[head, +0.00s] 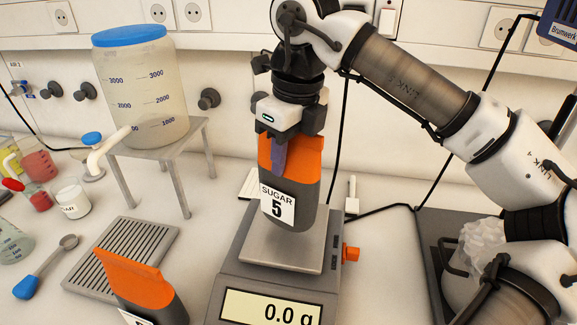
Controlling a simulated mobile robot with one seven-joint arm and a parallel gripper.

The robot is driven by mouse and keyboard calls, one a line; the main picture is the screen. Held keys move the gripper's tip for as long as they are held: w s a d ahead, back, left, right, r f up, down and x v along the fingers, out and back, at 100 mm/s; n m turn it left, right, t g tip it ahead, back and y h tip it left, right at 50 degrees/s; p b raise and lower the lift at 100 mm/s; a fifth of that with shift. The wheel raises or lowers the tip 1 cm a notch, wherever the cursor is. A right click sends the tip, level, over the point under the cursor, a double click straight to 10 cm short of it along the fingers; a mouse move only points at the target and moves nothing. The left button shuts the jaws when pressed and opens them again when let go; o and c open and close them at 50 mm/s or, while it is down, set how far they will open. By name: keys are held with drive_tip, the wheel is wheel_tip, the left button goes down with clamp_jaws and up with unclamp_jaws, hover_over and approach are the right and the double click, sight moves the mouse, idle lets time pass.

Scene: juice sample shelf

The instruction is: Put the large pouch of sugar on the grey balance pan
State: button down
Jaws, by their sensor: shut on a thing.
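A grey pouch with an orange top and a white label reading "SUGAR 5" (303,205) hangs upright under my gripper (288,150) in the head view. My gripper is shut on its orange top. The pouch is over the grey balance pan (258,250), its bottom in front of the pan's surface. I cannot tell whether it touches the pan. The balance display (270,308) reads 0.0 g. A second grey pouch with an orange top (135,280) stands at the lower left, its label cut off by the frame edge.
A slotted grey tray (150,240) lies left of the balance. A metal stand (150,160) carries a large blue-lidded jar (142,95). A blue-handled scoop (45,268) and several glass vessels are at far left. An orange knob (352,254) sticks out on the balance's right.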

sight(289, 170)
drive_tip(key=shift+f, duration=1.7)
drive_tip(key=shift+f, duration=0.15)
drive_tip(key=c, duration=1)
unclamp_jaws()
drive_tip(key=shift+o, duration=0.2)
drive_tip(key=r, duration=0.8)
drive_tip(key=s+d+r+b, duration=0.1)
drive_tip(key=r, duration=0.3)
drive_tip(key=shift+r, duration=0.15)
